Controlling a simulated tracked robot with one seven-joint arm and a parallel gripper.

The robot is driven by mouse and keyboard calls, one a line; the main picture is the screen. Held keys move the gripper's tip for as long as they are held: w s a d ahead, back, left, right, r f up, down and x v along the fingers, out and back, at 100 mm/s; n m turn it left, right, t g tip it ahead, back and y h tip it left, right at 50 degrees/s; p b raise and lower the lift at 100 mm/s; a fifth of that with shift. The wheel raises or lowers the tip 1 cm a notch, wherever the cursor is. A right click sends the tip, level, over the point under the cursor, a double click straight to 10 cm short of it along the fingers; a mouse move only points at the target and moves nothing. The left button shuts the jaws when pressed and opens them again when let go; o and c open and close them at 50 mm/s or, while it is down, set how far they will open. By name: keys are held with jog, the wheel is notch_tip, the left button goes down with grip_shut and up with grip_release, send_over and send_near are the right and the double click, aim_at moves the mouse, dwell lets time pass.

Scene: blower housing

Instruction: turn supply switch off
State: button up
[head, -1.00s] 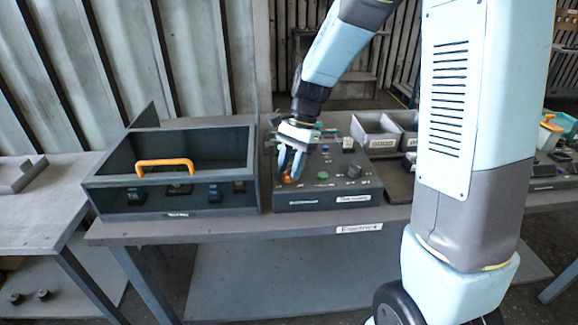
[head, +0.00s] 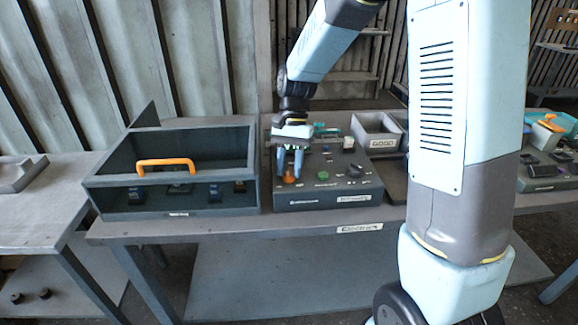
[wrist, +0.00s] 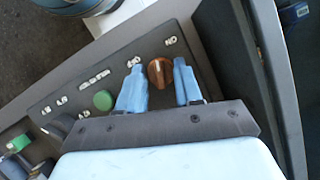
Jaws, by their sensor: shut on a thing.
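The orange rotary switch (head: 289,180) sits at the left front of the grey control box (head: 327,202). In the wrist view the orange switch (wrist: 159,72) has a pale line on its top and white letters on the panel near it. My gripper (head: 289,170) points down over the switch. The exact contact at the finger sides is hard to see.
A green button (head: 323,175) and dark knobs (head: 354,171) share the panel. A dark open-topped case with an orange handle (head: 165,163) stands close at the left. Grey bins (head: 378,134) stand behind at the right.

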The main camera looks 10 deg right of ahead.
jog(key=n+h, duration=0.1)
jog(key=n, duration=0.2)
jog(key=n+h, duration=0.1)
jog(key=n, duration=0.2)
jog(key=shift+w+a+n+h, duration=0.1)
jog(key=shift+a+n+h, duration=0.1)
jog(key=shift+n+h, duration=0.1)
jog(key=n+h, duration=0.1)
jog(key=n, duration=0.2)
jog(key=n+t+h, duration=0.1)
jog(key=n, duration=0.2)
jog(key=shift+a, duration=0.1)
dwell(0.3)
jog(key=o, duration=1)
jog(key=shift+r, duration=0.1)
jog(key=v, duration=1.3)
jog(key=shift+a+r, duration=0.2)
jog(key=shift+r, duration=0.05)
